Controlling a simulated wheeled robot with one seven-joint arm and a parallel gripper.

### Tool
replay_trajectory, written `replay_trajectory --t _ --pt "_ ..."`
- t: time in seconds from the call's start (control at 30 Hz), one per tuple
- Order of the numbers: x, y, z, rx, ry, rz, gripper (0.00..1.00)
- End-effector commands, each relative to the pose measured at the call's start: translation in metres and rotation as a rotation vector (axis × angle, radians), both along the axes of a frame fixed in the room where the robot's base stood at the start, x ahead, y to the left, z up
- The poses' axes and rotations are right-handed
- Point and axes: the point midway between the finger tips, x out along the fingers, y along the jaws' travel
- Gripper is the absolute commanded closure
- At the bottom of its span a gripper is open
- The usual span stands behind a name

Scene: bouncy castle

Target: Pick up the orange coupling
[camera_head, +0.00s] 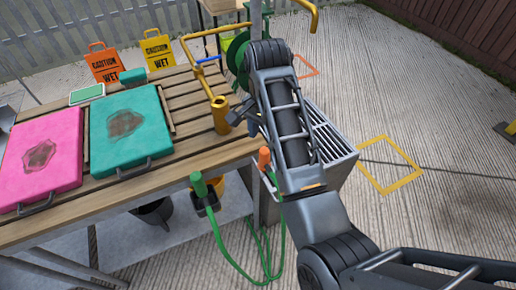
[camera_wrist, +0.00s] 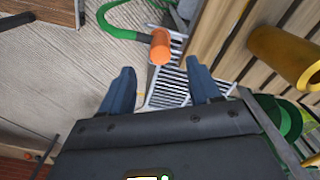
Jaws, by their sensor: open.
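The orange coupling (camera_head: 264,158) is on the end of a green hose beside the table's right end in the head view. In the wrist view the orange coupling (camera_wrist: 160,47) shows just beyond the fingertips and roughly between them, with the green hose running from it to the left. My gripper (camera_wrist: 160,80) is open, its two blue-grey fingers apart with nothing between them. In the head view my gripper (camera_head: 244,118) is small and partly hidden by my arm, above the coupling near the table edge.
The wooden slatted table (camera_head: 180,165) carries a pink case (camera_head: 45,155), a teal case (camera_head: 127,125) and a yellow cylinder (camera_head: 220,116). A green-handled fitting (camera_head: 198,184) hangs at the front edge. A grey slatted crate (camera_head: 335,140) stands right of the table. Paving farther right is mostly open.

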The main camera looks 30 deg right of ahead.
Motion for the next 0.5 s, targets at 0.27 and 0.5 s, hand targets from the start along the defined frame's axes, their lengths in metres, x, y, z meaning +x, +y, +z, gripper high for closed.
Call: replay_trajectory --t 0.27,0.5 --pt "0.0 0.0 -0.021 0.002 0.003 -0.003 0.38" --pt "0.0 0.0 -0.03 0.002 0.002 -0.001 0.38"
